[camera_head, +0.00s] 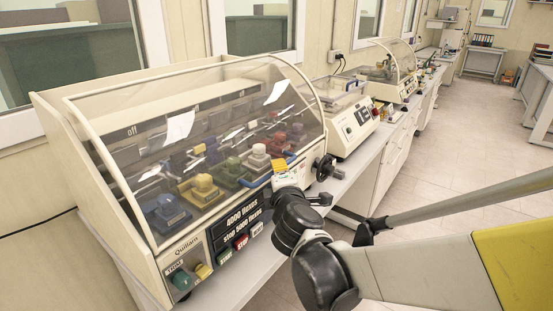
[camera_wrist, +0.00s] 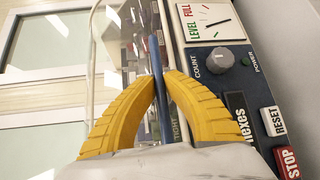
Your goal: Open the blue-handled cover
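The clear curved cover (camera_head: 235,110) lies closed over the front of the large cream machine, with its blue handle (camera_head: 256,182) along the lower edge. My gripper (camera_head: 279,168) is at this handle, and its body hides part of it. In the wrist view, the two yellow fingers of my gripper (camera_wrist: 162,78) come together from both sides of the blue handle (camera_wrist: 161,98). The fingertips look pressed against the bar, with no clear gap.
Under the cover stand several coloured shoe-testing blocks (camera_head: 202,189). The control panel carries a STOP button (camera_wrist: 287,162), a RESET button (camera_wrist: 273,121) and a COUNT knob (camera_wrist: 221,59). A black handwheel (camera_head: 324,168) sits at the machine's right end. Open floor (camera_head: 470,130) lies to the right.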

